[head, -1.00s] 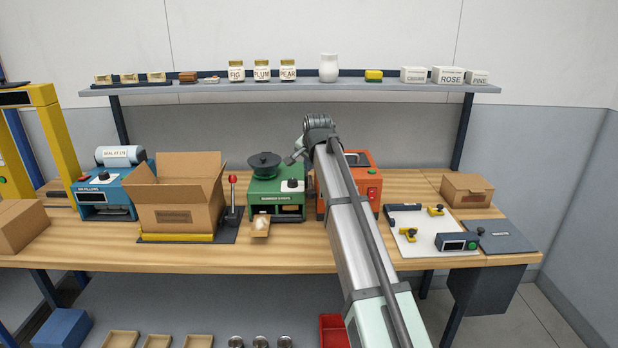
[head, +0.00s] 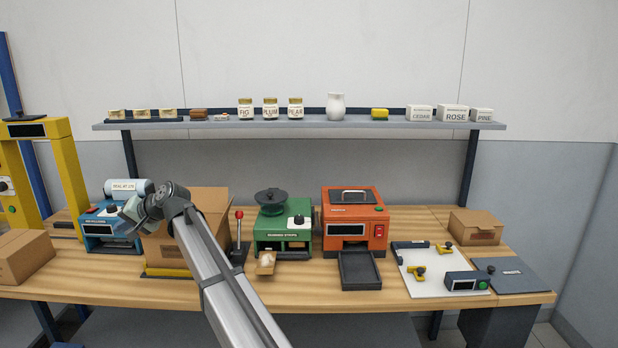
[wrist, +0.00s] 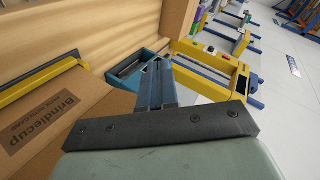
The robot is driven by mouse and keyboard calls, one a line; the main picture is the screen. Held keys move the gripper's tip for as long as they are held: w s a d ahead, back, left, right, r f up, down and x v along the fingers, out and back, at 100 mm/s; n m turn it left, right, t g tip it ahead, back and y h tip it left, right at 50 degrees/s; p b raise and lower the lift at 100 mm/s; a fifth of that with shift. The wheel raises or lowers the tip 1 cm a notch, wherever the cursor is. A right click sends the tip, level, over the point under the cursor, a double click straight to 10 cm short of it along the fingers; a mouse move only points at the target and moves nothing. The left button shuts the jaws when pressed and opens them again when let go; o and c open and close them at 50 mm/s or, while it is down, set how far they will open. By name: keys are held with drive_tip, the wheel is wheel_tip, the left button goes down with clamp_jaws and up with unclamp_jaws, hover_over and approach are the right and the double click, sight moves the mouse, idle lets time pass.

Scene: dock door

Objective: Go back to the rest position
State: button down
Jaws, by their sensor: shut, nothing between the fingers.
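My gripper (head: 128,217) is at the left end of the arm, over the area between that box and the blue machine (head: 100,232). In the wrist view the fingers of my gripper (wrist: 157,66) are together with nothing between them. They point toward the blue machine (wrist: 125,72). The printed side of the cardboard box (wrist: 55,125) is close on the left there.
A yellow frame (head: 68,175) stands at the far left, beside a closed carton (head: 25,257). The green machine (head: 283,235) and orange machine (head: 353,215) stand right of my arm. The shelf (head: 300,124) holds jars and boxes. Bare wood shows along the bench front.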

drive_tip(key=s+a+f+n+g, duration=0.1)
drive_tip(key=s+a+f+g, duration=0.1)
drive_tip(key=s+a+f, duration=0.45)
drive_tip(key=s+f, duration=0.4)
drive_tip(key=f, duration=0.8)
drive_tip(key=s+d+f+m+g+h, duration=0.15)
drive_tip(key=d+f+h, duration=0.45)
drive_tip(key=d+f, duration=3)
drive_tip(key=s+d+f+m+g+h, duration=0.1)
drive_tip(key=s+d+f, duration=0.3)
drive_tip(key=d, duration=0.3)
drive_tip(key=s+d+f+h, duration=0.1)
drive_tip(key=s+d+f, duration=0.35)
drive_tip(key=d, duration=0.25)
drive_tip(key=s+d+f+m+g+h, duration=0.1)
drive_tip(key=s+d+f+h, duration=0.15)
drive_tip(key=s+d, duration=0.35)
drive_tip(key=s+d+f+g, duration=0.2)
drive_tip(key=s+d, duration=0.6)
drive_tip(key=s, duration=0.2)
drive_tip(key=s+d+f+g+h, duration=0.1)
drive_tip(key=s+d+f, duration=0.1)
drive_tip(key=s+d, duration=0.7)
drive_tip(key=shift+s+g, duration=0.35)
drive_tip(key=shift+s, duration=0.75)
